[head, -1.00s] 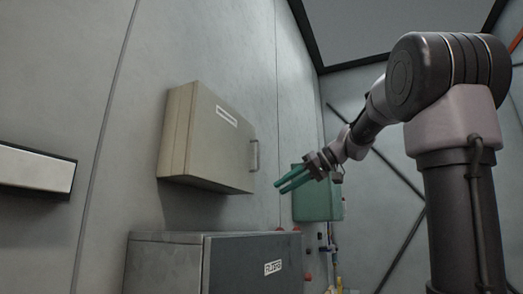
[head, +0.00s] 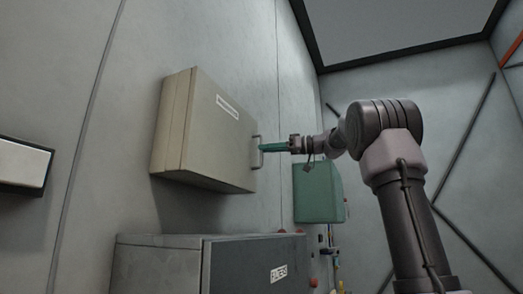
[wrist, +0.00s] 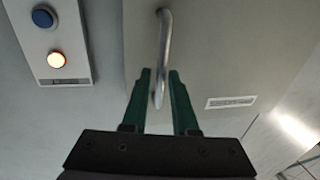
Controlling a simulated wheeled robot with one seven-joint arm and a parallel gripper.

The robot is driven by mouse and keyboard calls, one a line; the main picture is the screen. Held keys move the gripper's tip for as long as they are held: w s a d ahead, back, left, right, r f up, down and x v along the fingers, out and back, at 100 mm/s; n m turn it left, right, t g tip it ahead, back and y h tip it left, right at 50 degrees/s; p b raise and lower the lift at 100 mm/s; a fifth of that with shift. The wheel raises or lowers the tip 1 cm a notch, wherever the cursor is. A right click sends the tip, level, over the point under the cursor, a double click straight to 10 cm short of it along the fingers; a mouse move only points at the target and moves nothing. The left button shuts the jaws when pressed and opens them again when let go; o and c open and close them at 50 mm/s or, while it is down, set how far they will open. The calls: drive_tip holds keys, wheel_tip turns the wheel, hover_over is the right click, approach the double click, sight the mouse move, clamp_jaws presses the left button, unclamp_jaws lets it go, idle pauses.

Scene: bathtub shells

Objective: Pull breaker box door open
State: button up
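The beige breaker box (head: 212,130) is mounted on the grey wall in the head view, and its door looks shut. A metal bar handle (head: 258,152) stands off the door's right edge. My gripper (head: 262,148) has its green fingertips at the handle. In the wrist view the fingers of my gripper (wrist: 160,75) are apart, with the lower end of the handle (wrist: 164,55) between them. A gap shows beside the handle, so I see no firm grip. The door face (wrist: 225,60) fills the middle of the wrist view, with a white label.
A grey metal cabinet (head: 160,265) stands below the box. A green box (head: 318,192) hangs on the wall behind my gripper. A panel with a blue and a lit orange button (wrist: 50,40) shows in the wrist view. Free room lies right of the door.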

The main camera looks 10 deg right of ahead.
drive_tip(key=shift+x, duration=1.1)
clamp_jaws()
idle(0.7)
